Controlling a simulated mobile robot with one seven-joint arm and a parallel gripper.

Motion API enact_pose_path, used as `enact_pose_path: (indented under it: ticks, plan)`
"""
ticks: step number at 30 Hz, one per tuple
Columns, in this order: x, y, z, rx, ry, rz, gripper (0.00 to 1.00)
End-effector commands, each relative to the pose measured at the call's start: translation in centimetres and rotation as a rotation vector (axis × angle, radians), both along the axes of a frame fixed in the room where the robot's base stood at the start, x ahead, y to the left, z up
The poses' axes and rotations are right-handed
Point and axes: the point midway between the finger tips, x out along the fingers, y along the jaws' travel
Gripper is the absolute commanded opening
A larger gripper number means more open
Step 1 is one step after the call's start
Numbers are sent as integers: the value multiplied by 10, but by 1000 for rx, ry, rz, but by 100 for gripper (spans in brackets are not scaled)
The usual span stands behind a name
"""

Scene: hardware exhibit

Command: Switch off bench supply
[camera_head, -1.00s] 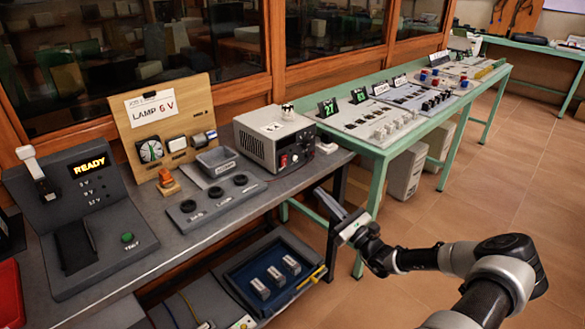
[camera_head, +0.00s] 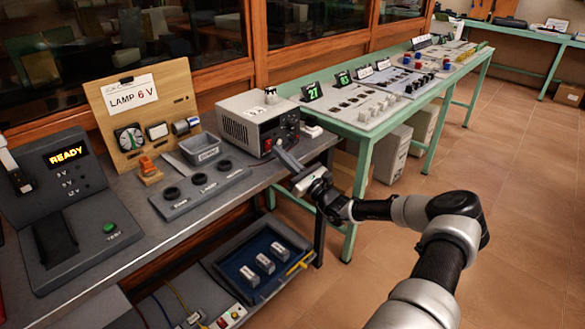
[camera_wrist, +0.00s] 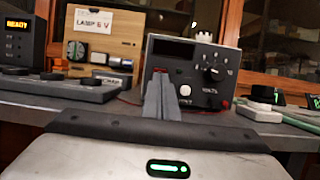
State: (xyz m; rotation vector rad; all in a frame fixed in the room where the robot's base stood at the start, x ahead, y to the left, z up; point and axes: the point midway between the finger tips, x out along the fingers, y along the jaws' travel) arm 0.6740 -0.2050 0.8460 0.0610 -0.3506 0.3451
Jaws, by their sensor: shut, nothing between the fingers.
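The bench supply (camera_head: 240,114) is a grey box with a dark front panel, standing at the right end of the grey bench. Its front shows a red switch (camera_head: 267,144) in the head view. In the wrist view the supply (camera_wrist: 158,46) faces me, with a black dial and a VOLTS label on its panel. My gripper (camera_head: 279,150) is shut and empty, its fingers pointing at the lower front of the supply. In the wrist view the closed fingertips (camera_wrist: 158,80) overlap the panel's lower left and hide part of it. I cannot tell whether they touch it.
A grey three-socket strip (camera_head: 202,192) and a grey bin (camera_head: 200,148) stand left of the supply. A wooden board (camera_head: 140,105) reads LAMP 6 V. A READY tester (camera_head: 68,215) stands far left. A green table (camera_head: 345,145) with panels adjoins at right.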

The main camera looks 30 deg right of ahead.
Motion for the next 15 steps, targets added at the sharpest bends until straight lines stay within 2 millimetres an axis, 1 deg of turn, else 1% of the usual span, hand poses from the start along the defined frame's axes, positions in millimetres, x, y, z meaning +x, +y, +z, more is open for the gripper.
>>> enact_pose_path:
  ticks: [1, 3, 6, 15]
  plan:
    - [6, 2, 1, -1, -1, 0, 0]
    - [11, 4, 4, 0, -1, 0, 0]
    - [16, 5, 6, 0, 0, -1, 0]
    - [18, 6, 7, 0, 0, -1, 0]
